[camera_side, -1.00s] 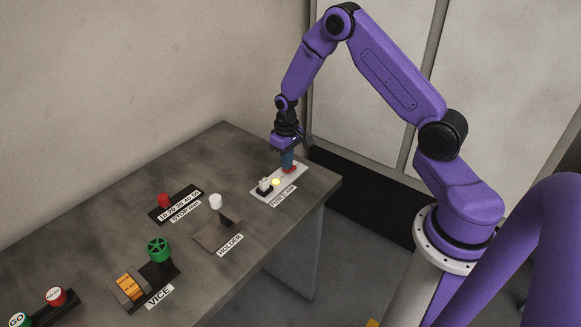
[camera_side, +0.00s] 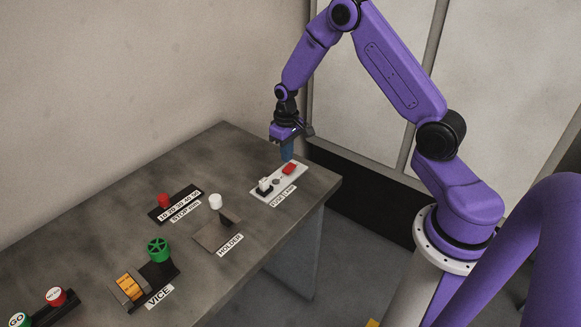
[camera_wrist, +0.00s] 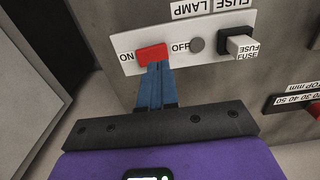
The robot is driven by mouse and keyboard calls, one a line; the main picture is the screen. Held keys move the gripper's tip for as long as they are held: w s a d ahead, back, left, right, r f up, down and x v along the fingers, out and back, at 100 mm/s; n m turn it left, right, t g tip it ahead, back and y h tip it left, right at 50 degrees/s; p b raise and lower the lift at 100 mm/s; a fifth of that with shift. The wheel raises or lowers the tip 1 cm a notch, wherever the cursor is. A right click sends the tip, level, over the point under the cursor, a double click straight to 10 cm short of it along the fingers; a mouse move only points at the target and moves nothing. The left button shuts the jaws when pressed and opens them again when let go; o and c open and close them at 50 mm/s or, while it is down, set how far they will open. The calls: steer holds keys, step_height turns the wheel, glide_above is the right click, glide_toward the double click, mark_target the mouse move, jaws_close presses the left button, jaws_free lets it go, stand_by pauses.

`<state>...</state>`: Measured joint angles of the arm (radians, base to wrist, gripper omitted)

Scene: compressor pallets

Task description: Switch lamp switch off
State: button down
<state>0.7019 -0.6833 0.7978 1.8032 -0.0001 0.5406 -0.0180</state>
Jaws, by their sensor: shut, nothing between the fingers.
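The red lamp switch (camera_side: 289,169) sits on a white panel (camera_side: 262,195) at the table's far right corner. In the wrist view the red switch (camera_wrist: 152,54) lies between the ON and OFF labels. The round lamp (camera_side: 276,182) on the panel is grey and unlit; it also shows in the wrist view (camera_wrist: 197,45). My gripper (camera_side: 287,158) is shut and empty, with its blue fingertips just above and behind the switch in the side view. In the wrist view my fingertips (camera_wrist: 154,66) are right by the switch's lower edge; I cannot tell if they touch.
A white fuse (camera_side: 264,183) stands on the same panel. The table's right edge is close to the panel.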

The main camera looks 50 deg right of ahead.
mark_target(287, 170)
steer(key=shift+r, duration=1.75)
steer(key=s+a+r+n, duration=0.6)
steer(key=s+a+r, duration=0.4)
steer(key=s+a, duration=0.4)
steer(key=s+r+n, duration=0.2)
steer(key=s+n, duration=0.1)
steer(key=s, duration=0.6)
steer(key=s+r+n, duration=0.2)
steer(key=s+n, duration=0.1)
steer(key=s, duration=0.6)
steer(key=shift+s+a+r+n, duration=0.3)
steer(key=shift+s+a+r, duration=0.05)
